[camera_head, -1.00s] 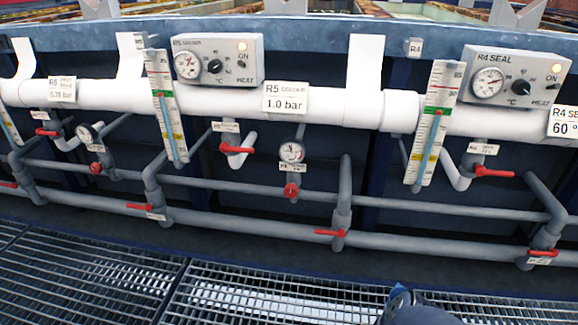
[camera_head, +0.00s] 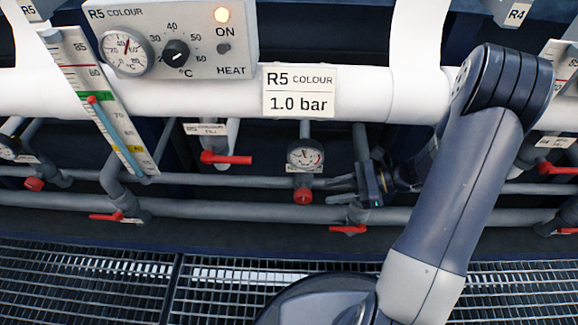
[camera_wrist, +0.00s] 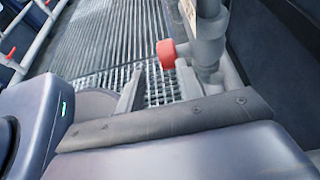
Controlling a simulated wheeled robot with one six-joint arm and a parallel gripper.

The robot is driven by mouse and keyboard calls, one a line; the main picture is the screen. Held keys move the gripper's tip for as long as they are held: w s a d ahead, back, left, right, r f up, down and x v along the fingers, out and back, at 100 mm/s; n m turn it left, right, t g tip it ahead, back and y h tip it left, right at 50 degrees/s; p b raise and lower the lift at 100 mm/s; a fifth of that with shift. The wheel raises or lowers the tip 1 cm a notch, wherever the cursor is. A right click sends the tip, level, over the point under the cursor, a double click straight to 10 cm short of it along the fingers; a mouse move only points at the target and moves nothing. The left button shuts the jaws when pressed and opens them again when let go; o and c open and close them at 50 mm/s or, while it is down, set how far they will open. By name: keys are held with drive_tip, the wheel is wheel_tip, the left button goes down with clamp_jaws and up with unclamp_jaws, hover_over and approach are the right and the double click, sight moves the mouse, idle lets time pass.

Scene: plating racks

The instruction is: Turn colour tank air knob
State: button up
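The colour tank air knob (camera_head: 303,195) is a small red round knob under a pressure gauge (camera_head: 305,156), below the "R5 COLOUR 1.0 bar" sign (camera_head: 298,91). It also shows in the wrist view as a red knob (camera_wrist: 166,53) just beyond the fingertips, nearer the right finger. My gripper (camera_head: 330,190) is right of the knob in the head view, with its fingers pointing left towards it. The two fingers (camera_wrist: 160,70) are apart with nothing between them. The fingertips look short of the knob, with a small gap.
Red lever valves stand nearby: one upper left (camera_head: 226,158), one lower left (camera_head: 106,216), one below my gripper (camera_head: 348,229). Grey pipes (camera_head: 240,214) run behind. A heater box (camera_head: 172,40) and a thermometer scale (camera_head: 105,100) are at upper left. Grating floor (camera_head: 225,290) lies in front.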

sight(298, 193)
drive_tip(key=b+x, duration=0.1)
drive_tip(key=x, duration=0.2)
drive_tip(key=b+x, duration=0.1)
drive_tip(key=x, duration=0.3)
drive_tip(key=w+b+x, duration=0.1)
drive_tip(key=b+x, duration=0.1)
drive_tip(key=x, duration=0.1)
drive_tip(key=shift+w+a+f, duration=0.1)
drive_tip(key=shift+a+f, duration=0.1)
drive_tip(key=shift+a, duration=0.15)
drive_tip(key=c, duration=0.7)
drive_tip(key=shift+f+y, duration=0.1)
drive_tip(key=shift+y, duration=0.2)
drive_tip(key=shift+d+y+b, duration=0.1)
drive_tip(key=shift+y+b, duration=0.6)
drive_tip(key=shift+y, duration=0.2)
drive_tip(key=shift+r+y, duration=0.3)
